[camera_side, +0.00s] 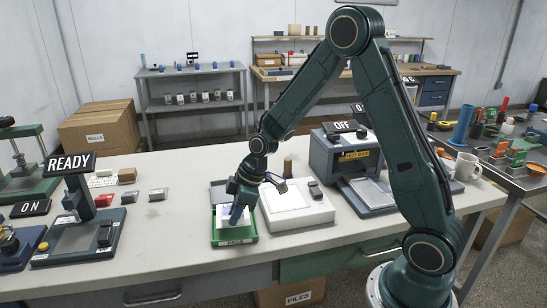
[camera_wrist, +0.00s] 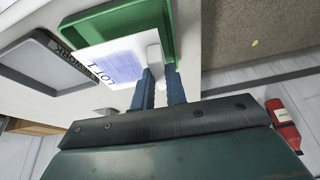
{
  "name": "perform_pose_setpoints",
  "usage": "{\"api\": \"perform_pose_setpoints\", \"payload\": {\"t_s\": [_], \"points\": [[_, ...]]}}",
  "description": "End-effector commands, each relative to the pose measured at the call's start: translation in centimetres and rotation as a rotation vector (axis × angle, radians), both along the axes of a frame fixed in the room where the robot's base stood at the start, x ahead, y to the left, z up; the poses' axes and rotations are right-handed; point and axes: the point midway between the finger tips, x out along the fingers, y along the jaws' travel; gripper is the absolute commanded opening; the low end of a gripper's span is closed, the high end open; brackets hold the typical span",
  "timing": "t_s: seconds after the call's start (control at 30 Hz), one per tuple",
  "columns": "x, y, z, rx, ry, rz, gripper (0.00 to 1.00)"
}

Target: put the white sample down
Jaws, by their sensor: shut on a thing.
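The white sample (camera_wrist: 112,60) is a flat card with a pale blue printed patch and the letters LOT. My gripper (camera_wrist: 161,72) is shut on a small white block at the card's edge. In the side view my gripper (camera_side: 238,216) points down over the green tray (camera_side: 235,242), which is marked PASS. The card overlaps the green tray (camera_wrist: 166,22) in the wrist view. I cannot tell whether the card touches the tray floor. In the side view the fingers and hand hide part of the sample.
A white flat device (camera_side: 298,208) stands close on the right, with a grey machine (camera_side: 345,155) under an OFF sign beyond. A READY stand (camera_side: 78,215) is at left. Bare tabletop (camera_side: 165,240) lies between.

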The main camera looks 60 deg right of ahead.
Motion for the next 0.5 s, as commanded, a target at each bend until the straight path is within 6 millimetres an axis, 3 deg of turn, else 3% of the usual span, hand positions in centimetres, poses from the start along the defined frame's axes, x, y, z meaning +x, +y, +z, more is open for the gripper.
{"api": "perform_pose_setpoints", "payload": {"t_s": [0.3, 0.5], "points": [[-0.1, 0.0, -3.2, 0.001, 0.004, -0.001, 0.00], [0.0, 0.0, -4.0, 0.000, 0.000, 0.000, 0.00]]}}
